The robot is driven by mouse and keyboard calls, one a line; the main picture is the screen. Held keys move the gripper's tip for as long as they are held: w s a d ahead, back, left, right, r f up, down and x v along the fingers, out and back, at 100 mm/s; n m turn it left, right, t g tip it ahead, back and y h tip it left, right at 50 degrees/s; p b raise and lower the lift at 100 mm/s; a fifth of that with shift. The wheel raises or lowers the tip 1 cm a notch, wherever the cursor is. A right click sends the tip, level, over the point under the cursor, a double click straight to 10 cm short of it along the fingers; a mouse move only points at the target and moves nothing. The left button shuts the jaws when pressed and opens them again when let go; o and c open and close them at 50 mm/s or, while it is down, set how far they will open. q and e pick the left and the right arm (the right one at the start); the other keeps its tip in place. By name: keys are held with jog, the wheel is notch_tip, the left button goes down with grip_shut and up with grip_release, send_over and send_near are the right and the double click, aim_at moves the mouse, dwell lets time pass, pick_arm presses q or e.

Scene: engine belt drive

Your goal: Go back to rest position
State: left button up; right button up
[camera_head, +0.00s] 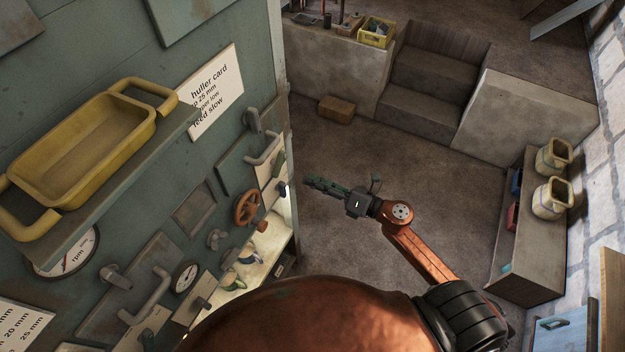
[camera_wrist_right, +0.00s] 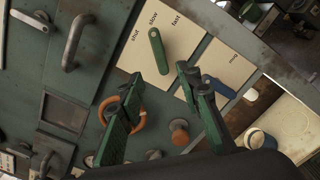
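My right gripper (camera_head: 309,184) reaches in front of the teal machine panel (camera_head: 205,160), on the copper-coloured right arm. In the right wrist view its two green fingers (camera_wrist_right: 148,88) are spread apart with nothing between them. Behind them are a green lever (camera_wrist_right: 158,52) on a plate marked shut, slow and fast, and an orange handwheel (camera_wrist_right: 137,122). The fingers overlap these in the picture; I see no grasp. My left gripper is in neither view.
A yellow tray (camera_head: 85,150) sits on a shelf sticking out from the panel. Pipes, gauges and the handwheel (camera_head: 248,207) protrude below it. A wooden cabinet with two pots (camera_head: 551,198) stands at the right. The floor (camera_head: 400,165) between is open, with a small brown box (camera_head: 337,109) at the back.

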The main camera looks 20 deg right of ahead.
jog(key=w+d+f+m+h+b, duration=0.1)
jog(key=d+f+m+h+b, duration=0.25)
jog(key=d+f+m, duration=0.9)
jog(key=d+f+m+h+b, duration=0.25)
jog(key=f+h, duration=0.25)
jog(key=f, duration=1.6)
jog(key=s+d+f+m+g+h, duration=0.1)
jog(key=s+f+m, duration=0.1)
jog(key=f, duration=0.3)
jog(key=s+d+f+m+g+b, duration=0.1)
jog(key=s+f+m, duration=0.15)
jog(key=f, duration=0.35)
jog(key=s+d+f+m+g+h, duration=0.1)
jog(key=s+f+m, duration=0.15)
jog(key=f, duration=0.25)
jog(key=s+a+f+m+g+h+b, duration=0.1)
jog(key=s+f+m+g+b, duration=0.2)
jog(key=s+f, duration=1)
jog(key=s+a+f+m+g+b, duration=0.15)
jog(key=s+f+m+g, duration=0.3)
jog(key=s+f, duration=0.8)
jog(key=s+a+f+m+g, duration=0.1)
jog(key=s+a+f, duration=0.1)
jog(key=s, duration=0.4)
jog(key=s+a+f+m+g+b, duration=0.1)
jog(key=s+a+f+m, duration=0.1)
jog(key=s+f, duration=0.3)
jog(key=shift+s+a, duration=0.55)
jog(key=shift+s, duration=0.55)
jog(key=shift+g, duration=0.25)
